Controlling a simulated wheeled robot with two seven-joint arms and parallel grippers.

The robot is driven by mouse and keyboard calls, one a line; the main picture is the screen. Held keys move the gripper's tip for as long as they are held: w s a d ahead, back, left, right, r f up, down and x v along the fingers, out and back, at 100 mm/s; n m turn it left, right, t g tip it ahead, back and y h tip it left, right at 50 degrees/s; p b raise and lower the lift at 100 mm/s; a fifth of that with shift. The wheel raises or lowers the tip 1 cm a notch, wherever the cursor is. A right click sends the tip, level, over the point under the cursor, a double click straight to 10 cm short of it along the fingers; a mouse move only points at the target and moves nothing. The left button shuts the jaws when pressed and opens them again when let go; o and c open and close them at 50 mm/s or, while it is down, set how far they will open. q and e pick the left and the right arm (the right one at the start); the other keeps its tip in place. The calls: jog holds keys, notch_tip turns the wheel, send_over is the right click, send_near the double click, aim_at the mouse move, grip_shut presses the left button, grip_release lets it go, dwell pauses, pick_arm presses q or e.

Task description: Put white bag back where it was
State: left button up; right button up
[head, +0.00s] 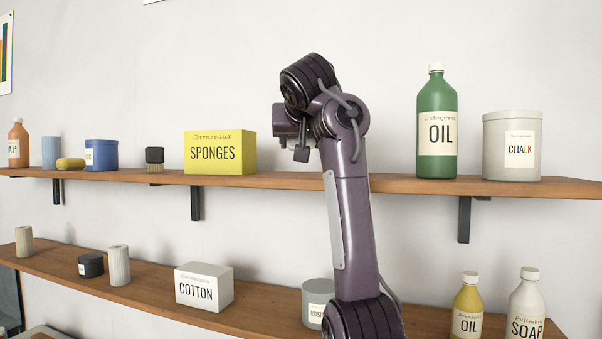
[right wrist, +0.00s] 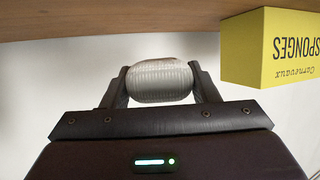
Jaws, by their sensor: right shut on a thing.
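My right gripper (right wrist: 160,72) is shut on a pale, whitish-grey ribbed object (right wrist: 163,86) in the right wrist view. The object is rounded and lies between the two fingers; I cannot tell for sure that it is the white bag, but no other white bag shows. In the head view my right arm rises in front of the shelves, and its wrist is at upper-shelf height, between the yellow sponges box (head: 220,153) and the green oil bottle (head: 436,128). The fingers and the held object are mostly hidden there. My left gripper is not in view.
The upper wooden shelf (head: 390,184) has free room between the sponges box and the oil bottle. A chalk tin (head: 511,148) stands to the right. The lower shelf (head: 150,294) holds a cotton box (head: 204,286), several jars and bottles. The sponges box also shows in the right wrist view (right wrist: 268,48).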

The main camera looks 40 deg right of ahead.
aim_at(301, 177)
jog(key=shift+s+a+f, duration=0.1)
jog(key=shift+f, duration=0.5)
jog(key=shift+s+a+f, duration=0.3)
jog(key=shift+s+a, duration=0.1)
jog(key=shift+s, duration=0.1)
notch_tip(301, 177, down, 3)
jog(key=shift+w+d+f, duration=0.1)
jog(key=shift+w, duration=0.05)
jog(key=shift+w+d+f, duration=0.15)
jog(key=shift+f, duration=0.05)
jog(key=shift+s+r, duration=0.1)
jog(key=shift+s, duration=0.1)
jog(key=shift+a, duration=0.2)
jog(key=o, duration=0.8)
jog(key=shift+o, duration=1.4)
jog(key=shift+w+d, duration=0.1)
